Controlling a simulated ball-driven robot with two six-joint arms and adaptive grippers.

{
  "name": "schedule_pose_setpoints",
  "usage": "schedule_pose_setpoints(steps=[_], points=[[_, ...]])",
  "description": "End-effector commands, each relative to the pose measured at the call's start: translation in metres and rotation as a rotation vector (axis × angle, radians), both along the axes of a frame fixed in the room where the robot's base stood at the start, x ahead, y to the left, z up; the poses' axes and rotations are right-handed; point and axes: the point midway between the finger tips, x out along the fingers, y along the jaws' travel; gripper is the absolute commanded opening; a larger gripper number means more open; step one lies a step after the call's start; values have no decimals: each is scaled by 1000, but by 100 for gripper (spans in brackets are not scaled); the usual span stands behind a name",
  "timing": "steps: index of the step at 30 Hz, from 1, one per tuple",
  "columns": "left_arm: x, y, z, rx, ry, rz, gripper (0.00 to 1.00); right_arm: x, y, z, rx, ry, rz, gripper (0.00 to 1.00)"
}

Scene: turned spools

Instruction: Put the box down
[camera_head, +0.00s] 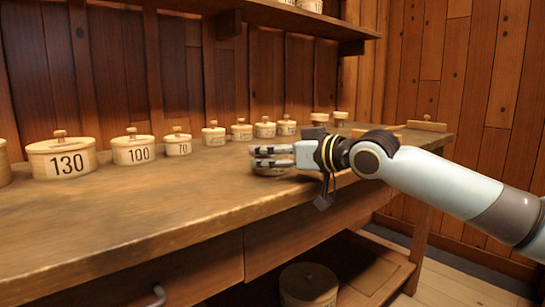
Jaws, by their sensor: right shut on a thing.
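My right gripper (272,156) reaches in from the right, low over the workbench (130,215). It is shut on a small round wooden box (269,172). The fingers hide most of this box, and only its lower part shows beneath them. I cannot tell whether its underside touches the bench top. My left gripper is not in view.
Lidded round boxes stand in a row along the back of the bench, including boxes marked 130 (66,164), 100 (134,153) and 70 (178,149). A shelf (300,17) hangs above. The bench's front left is clear. Another round container (309,287) sits below.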

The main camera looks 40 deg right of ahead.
Motion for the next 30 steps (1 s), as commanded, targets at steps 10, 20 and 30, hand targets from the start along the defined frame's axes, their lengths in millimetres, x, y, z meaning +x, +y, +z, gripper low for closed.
schedule_pose_setpoints(steps=[10, 20, 30], points=[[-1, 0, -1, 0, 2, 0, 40, 0, 0, -2, 0, 0, 0, 90], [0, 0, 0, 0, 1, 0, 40, 0, 0, 1, -1, -1, 0, 91], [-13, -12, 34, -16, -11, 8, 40, -39, -10, 16, -2, -2, -3, 91]])
